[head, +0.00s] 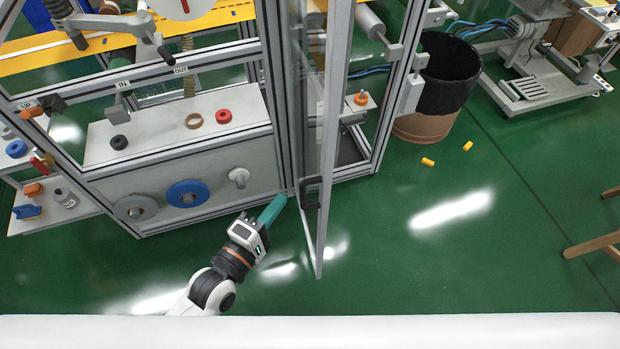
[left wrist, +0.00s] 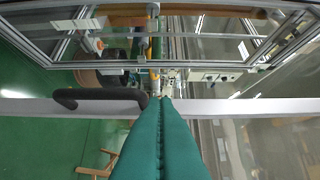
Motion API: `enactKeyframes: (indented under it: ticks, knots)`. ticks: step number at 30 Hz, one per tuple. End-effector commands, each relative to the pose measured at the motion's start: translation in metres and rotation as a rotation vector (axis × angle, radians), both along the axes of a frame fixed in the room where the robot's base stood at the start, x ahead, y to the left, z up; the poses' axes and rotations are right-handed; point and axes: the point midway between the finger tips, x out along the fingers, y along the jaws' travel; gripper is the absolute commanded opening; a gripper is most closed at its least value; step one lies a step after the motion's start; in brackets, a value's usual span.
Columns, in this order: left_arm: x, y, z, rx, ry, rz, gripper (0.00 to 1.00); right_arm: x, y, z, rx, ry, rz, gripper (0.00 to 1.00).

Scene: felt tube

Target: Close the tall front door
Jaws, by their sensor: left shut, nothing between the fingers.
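The tall front door (head: 329,150) is a clear panel in a grey metal frame. It stands open, jutting out from the machine's front toward me. Its black handle (head: 312,192) is on the frame, low in the head view. My left gripper (head: 281,203) has teal fingers, shut and empty, just left of the door. In the left wrist view, the shut fingers (left wrist: 158,98) reach the door's pale frame bar (left wrist: 215,107), with the black handle (left wrist: 100,98) to their left. I cannot tell whether they touch the bar. My right gripper is not in view.
The machine frame (head: 210,58) stands left of the door, with spools such as a blue one (head: 176,190) on its lower panel. A dark-lined brown bin (head: 418,128) and small yellow pieces (head: 428,162) are at the right. Green floor (head: 430,260) right of the door is clear.

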Motion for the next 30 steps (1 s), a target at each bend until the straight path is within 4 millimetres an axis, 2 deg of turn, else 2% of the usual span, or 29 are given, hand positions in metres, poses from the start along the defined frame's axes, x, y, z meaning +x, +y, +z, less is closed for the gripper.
enactKeyframes:
  ticks: [3,8,12,16,30]
  knots:
    - [0.025,-0.015,0.004,-0.002,-0.003,0.0,0.0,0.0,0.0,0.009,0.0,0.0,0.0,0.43]
    - [0.05,-0.033,0.003,-0.001,0.0,-0.001,0.0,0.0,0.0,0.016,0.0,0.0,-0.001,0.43]
    - [0.052,-0.054,0.002,-0.002,0.002,0.0,0.0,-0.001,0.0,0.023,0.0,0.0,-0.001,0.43]
    - [0.055,-0.064,0.001,0.0,0.0,0.0,0.0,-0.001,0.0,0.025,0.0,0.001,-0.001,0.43]
    - [0.055,-0.068,0.0,0.001,0.0,0.002,0.0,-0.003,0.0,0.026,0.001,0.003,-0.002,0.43]
